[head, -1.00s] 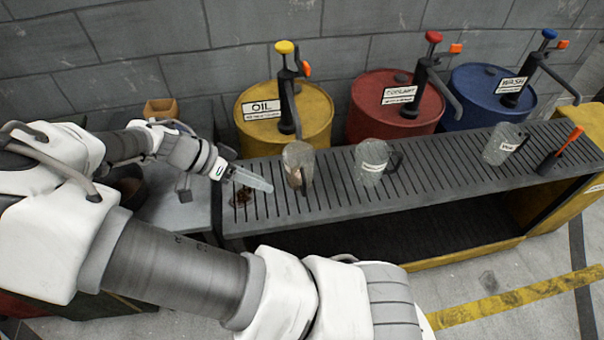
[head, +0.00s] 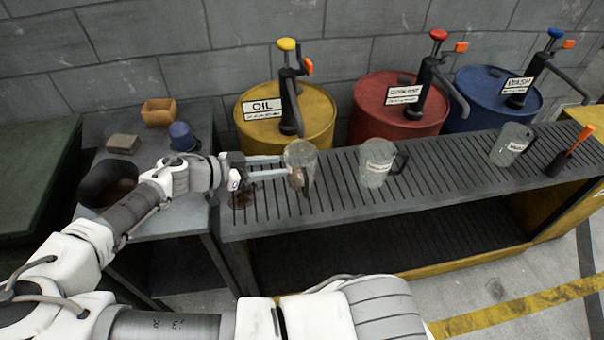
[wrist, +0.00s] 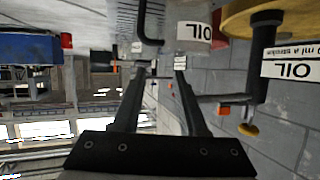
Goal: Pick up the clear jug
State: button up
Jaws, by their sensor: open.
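Three clear jugs stand upright on the slatted bench (head: 335,205). The left jug (head: 303,154) has a brownish patch low down; in the wrist view a clear jug (wrist: 192,28) with an OIL label shows upside down beyond the fingertips. The middle jug (head: 376,160) and right jug (head: 509,145) have white labels and dark handles. My gripper (head: 284,166) is open, fingers level and pointing right, with its tips at the left jug's left side. In the wrist view my gripper (wrist: 159,63) has nothing clearly between its fingers. I cannot tell whether the tips touch the jug.
Yellow OIL (head: 265,128), red (head: 375,120) and blue (head: 480,100) drums with pumps stand behind the bench. A side table (head: 165,215) at left holds a dark bowl (head: 95,185), a blue cup (head: 182,137) and a brown box (head: 158,113). An orange-handled tool (head: 572,148) stands at right.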

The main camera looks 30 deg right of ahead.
jog(key=shift+w+f+b+x, duration=0.1)
jog(key=shift+f+b+x, duration=0.1)
jog(key=shift+x, duration=2.15)
jog(key=shift+w+f+b+x, duration=0.1)
jog(key=shift+w+b+x, duration=0.1)
jog(key=shift+x, duration=2.2)
jog(key=shift+a, duration=0.15)
grip_shut()
